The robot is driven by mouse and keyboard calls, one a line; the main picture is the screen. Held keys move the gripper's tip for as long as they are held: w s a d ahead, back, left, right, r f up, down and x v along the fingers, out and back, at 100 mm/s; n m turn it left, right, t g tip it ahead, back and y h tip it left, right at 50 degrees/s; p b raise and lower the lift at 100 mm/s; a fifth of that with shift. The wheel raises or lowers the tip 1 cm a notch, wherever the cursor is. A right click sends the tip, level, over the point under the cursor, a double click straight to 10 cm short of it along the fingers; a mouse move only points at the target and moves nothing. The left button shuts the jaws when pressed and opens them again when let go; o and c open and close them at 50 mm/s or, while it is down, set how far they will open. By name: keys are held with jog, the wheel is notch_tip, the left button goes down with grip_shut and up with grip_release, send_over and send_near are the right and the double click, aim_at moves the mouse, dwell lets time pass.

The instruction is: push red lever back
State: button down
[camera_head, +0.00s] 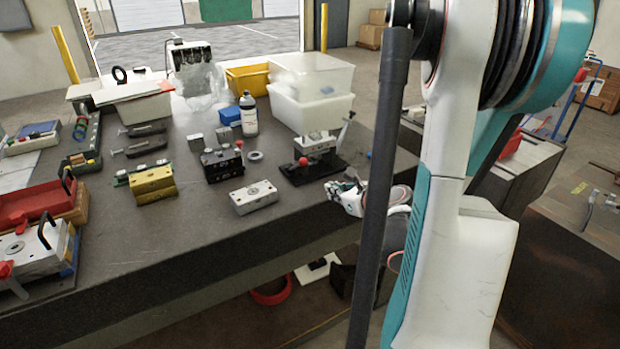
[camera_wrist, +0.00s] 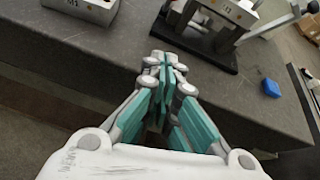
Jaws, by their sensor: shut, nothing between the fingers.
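A mould fixture with a black base plate (camera_head: 322,172) and a pale block (camera_head: 317,143) stands near the table's right end. A lever with a red knob (camera_head: 303,161) is at its front left. The fixture's lower part also shows at the top of the wrist view, with its black base plate (camera_wrist: 222,58); the red knob is not visible there. My gripper (camera_head: 335,188) is shut and empty, just in front of the fixture and apart from it. Its closed teal fingers also show in the wrist view (camera_wrist: 166,62), over the table's front edge.
A black block with a red knob (camera_head: 222,162) and a pale metal block (camera_head: 254,197) stand to the left. A grey handle (camera_head: 346,128) rises at the fixture's right. White bins (camera_head: 311,110) stand behind.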

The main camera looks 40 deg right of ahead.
aim_at(296, 166)
jog(key=shift+w, duration=0.1)
jog(key=b+x, duration=0.3)
jog(key=x, duration=0.7)
jog(key=shift+a+f, duration=0.1)
jog(key=shift+f, duration=0.1)
jog(key=r, duration=0.1)
jog(key=w+r, duration=0.1)
jog(key=shift+w+a+r+b, duration=0.15)
jog(key=shift+w+r+b, duration=0.15)
jog(key=shift+b, duration=0.05)
jog(key=shift+w+r, duration=0.35)
jog(key=shift+r, duration=0.1)
